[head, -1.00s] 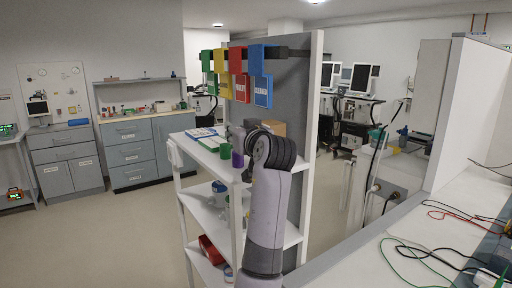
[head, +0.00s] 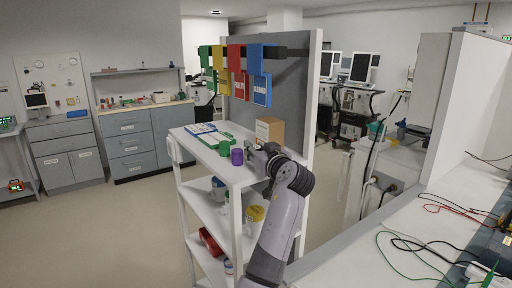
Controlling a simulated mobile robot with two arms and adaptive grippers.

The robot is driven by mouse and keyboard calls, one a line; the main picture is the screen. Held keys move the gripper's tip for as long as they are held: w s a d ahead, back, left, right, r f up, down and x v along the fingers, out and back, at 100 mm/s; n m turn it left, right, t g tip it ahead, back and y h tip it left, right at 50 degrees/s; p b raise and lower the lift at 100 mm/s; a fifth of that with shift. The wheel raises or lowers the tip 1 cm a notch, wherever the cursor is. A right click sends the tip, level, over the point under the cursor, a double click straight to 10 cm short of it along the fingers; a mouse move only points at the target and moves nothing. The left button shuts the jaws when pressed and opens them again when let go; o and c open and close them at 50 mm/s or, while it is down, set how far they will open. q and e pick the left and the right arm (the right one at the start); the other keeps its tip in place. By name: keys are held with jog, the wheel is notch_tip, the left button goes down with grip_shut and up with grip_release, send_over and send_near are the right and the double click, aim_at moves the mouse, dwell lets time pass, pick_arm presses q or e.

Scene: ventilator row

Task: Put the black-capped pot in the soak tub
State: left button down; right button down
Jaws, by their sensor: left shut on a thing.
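My left gripper (head: 259,156) is over the top board of the white shelf unit (head: 206,161), near its right front corner. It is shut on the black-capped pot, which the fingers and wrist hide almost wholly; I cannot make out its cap. A purple pot (head: 237,157) stands just left of the gripper, apart from it. A green open holder (head: 215,142) lies farther left on the same board. I cannot tell for sure which thing is the soak tub. My right gripper is not in view.
A cardboard box (head: 269,130) stands behind the gripper against the grey panel (head: 292,108). A blue and white tray (head: 200,129) is at the board's far left. A yellow-lidded jar (head: 255,213) and a red bin (head: 210,241) are on lower boards. A cable-strewn bench (head: 420,258) is at right.

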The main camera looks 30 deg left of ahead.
pick_arm(q)
jog(key=shift+f+b, duration=0.25)
jog(key=shift+b, duration=0.05)
jog(key=c, duration=1.6)
grip_release()
jog(key=shift+r, duration=0.1)
jog(key=shift+o, duration=0.2)
